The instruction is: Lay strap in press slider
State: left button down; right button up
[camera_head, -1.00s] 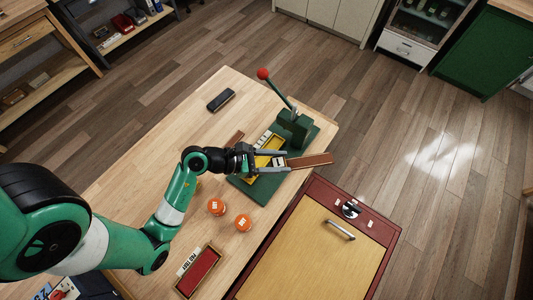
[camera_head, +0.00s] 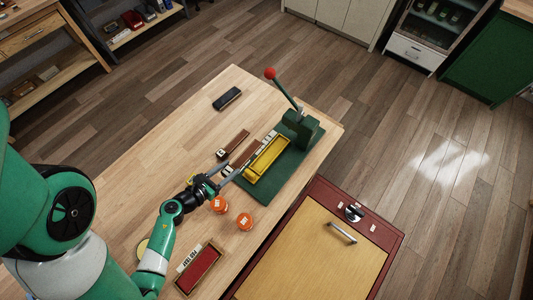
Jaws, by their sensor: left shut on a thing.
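My left gripper (camera_head: 229,172) is shut on the label end of a brown strap (camera_head: 248,154), which has a pale tag near the fingers. The strap points up and right, roughly parallel to the yellow press slider (camera_head: 267,159) and just left of it in the view. The slider is a long yellow tray on the green press (camera_head: 302,128), which has a lever with a red knob. I cannot tell how high the strap is above the base. My right gripper is not in view.
Another brown strap (camera_head: 235,143) lies on the wooden table left of the press. Two orange round items (camera_head: 244,221) sit near the gripper. A red-lined tray (camera_head: 199,271) is at the front, and a dark phone-like object (camera_head: 227,99) lies behind. A dark red cabinet (camera_head: 310,240) stands at right.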

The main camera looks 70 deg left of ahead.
aim_at(246, 162)
pick_arm(q)
jog(key=x, duration=0.3)
jog(key=d+x, duration=0.1)
jog(key=x, duration=0.2)
jog(key=w+x, duration=0.1)
jog(key=x, duration=0.3)
jog(key=shift+d, duration=0.4)
jog(key=w+f+b, duration=0.2)
jog(key=f, duration=0.1)
jog(key=w+a+f+b, duration=0.1)
jog(key=shift+f+b, duration=0.35)
jog(key=shift+f, duration=0.05)
jog(key=shift+w, duration=0.15)
jog(key=f+b, duration=0.3)
jog(key=shift+w+a+f, duration=0.15)
jog(key=shift+w+f, duration=0.15)
jog(key=shift+w, duration=0.1)
jog(key=shift+f+b, duration=0.4)
jog(key=shift+b, duration=0.2)
jog(key=shift+r, duration=0.25)
jog(key=shift+f, duration=0.2)
jog(key=shift+c, duration=1.7)
grip_release()
jog(key=shift+s, duration=0.1)
